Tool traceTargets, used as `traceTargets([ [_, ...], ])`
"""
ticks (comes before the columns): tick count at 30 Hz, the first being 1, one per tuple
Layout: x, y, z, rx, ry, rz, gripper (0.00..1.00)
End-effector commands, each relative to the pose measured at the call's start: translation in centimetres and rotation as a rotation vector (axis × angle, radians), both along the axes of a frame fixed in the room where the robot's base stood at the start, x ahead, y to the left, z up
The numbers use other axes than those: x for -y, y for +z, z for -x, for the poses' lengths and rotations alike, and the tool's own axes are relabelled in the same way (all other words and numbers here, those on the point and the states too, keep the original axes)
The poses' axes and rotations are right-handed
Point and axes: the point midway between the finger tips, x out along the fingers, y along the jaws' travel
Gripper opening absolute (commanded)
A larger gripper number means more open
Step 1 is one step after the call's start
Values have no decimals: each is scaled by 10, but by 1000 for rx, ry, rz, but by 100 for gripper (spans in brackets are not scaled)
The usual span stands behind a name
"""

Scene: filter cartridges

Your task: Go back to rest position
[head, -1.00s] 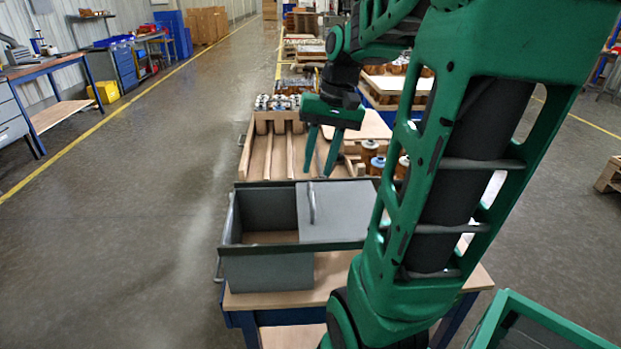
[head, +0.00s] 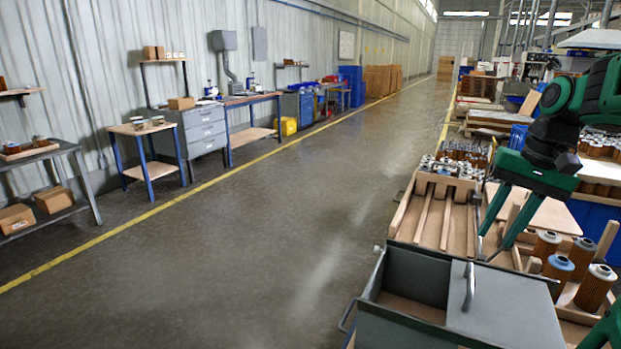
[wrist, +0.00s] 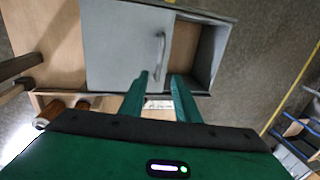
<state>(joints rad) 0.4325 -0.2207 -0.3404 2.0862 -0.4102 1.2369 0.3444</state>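My gripper (head: 497,222) is green and hangs with its fingers pointing down, above the work table and behind the grey box. Its two fingers are spread apart with nothing between them, and the wrist view shows the same open gap (wrist: 160,85). The grey metal box (head: 400,325) stands at the near end of the table. Its sliding lid (head: 505,300) with a bar handle (head: 468,287) covers the right part, and the left part is open. In the wrist view the lid (wrist: 115,45) lies beyond the fingertips. The inside of the box looks empty where it shows.
A wooden rack (head: 440,225) with lanes holds cartridges at its far end. Orange-brown filter cartridges (head: 595,288) stand at the right of the table. Workbenches (head: 205,130) line the left wall. The floor aisle (head: 240,260) between is clear.

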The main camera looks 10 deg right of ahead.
Motion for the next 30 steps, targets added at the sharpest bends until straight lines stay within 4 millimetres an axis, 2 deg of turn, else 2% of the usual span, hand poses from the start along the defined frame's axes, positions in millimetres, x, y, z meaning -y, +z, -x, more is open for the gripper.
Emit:
traceTargets([
  [2,-6,-5,4,-1,7,0,29],
  [5,-26,-21,17,-10,29,7,29],
  [9,-58,-60,54,-44,80,43,29],
  [12,-72,-86,84,-74,117,82,29],
  [15,-78,-106,108,-101,148,117,29],
  [17,-79,-113,118,-112,159,133,29],
  [21,-79,-119,126,-121,168,148,29],
  [30,-79,-118,126,-121,166,146,29],
])
